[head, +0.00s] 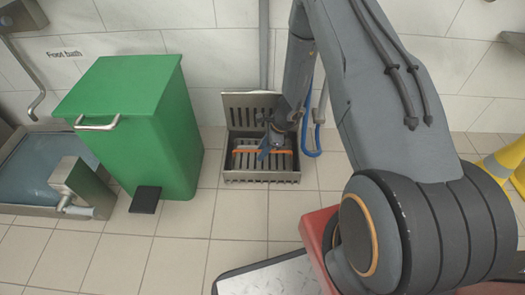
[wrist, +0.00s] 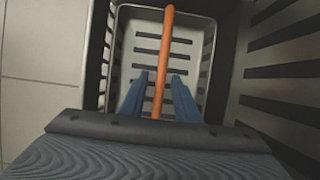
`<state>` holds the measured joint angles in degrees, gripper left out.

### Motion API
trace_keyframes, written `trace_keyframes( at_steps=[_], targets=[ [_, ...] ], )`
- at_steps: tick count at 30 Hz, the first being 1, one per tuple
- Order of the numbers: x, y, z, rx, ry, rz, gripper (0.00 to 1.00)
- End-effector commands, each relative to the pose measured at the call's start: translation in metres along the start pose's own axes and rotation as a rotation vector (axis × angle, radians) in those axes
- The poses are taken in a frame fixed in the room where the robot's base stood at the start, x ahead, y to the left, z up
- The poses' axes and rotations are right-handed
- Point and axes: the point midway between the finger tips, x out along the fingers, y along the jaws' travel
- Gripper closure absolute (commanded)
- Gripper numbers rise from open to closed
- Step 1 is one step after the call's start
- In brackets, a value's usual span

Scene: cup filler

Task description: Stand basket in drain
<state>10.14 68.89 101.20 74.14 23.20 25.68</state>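The drain (head: 262,177) is a metal box set at the wall, with its slotted lid (head: 251,106) standing open behind it. The basket, a slotted metal tray with a pale rim, sits inside the drain; its floor shows in the wrist view (wrist: 190,45). Its orange handle (head: 243,152) spans the basket and also shows in the wrist view (wrist: 167,40). My gripper (head: 264,155) is down at the handle. In the wrist view its blue fingers (wrist: 160,78) stand on either side of the handle, with small gaps showing. How fully the basket rests on the drain's bottom is hidden.
A green pedal bin (head: 135,115) stands close left of the drain. A foot bath (head: 35,170) is farther left. A blue hose (head: 312,150) and a pipe (head: 263,45) run by the wall. Yellow cones (head: 505,160) stand at the far right. Tiled floor in front is clear.

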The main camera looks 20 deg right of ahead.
Motion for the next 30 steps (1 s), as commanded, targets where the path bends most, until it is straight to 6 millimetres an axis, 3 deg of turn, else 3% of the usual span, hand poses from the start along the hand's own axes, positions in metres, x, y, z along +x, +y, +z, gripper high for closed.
trace_keyframes(
  at_steps=[5, 18, 24, 30],
  targets=[
    [-0.016, 0.000, 0.001, 0.000, 0.000, -0.001, 0.71],
    [-0.101, 0.000, 0.002, 0.000, 0.000, -0.002, 0.71],
    [-0.119, 0.001, 0.001, 0.000, 0.000, 0.000, 0.71],
    [-0.123, 0.000, 0.002, -0.004, -0.001, 0.000, 0.71]
  ],
)
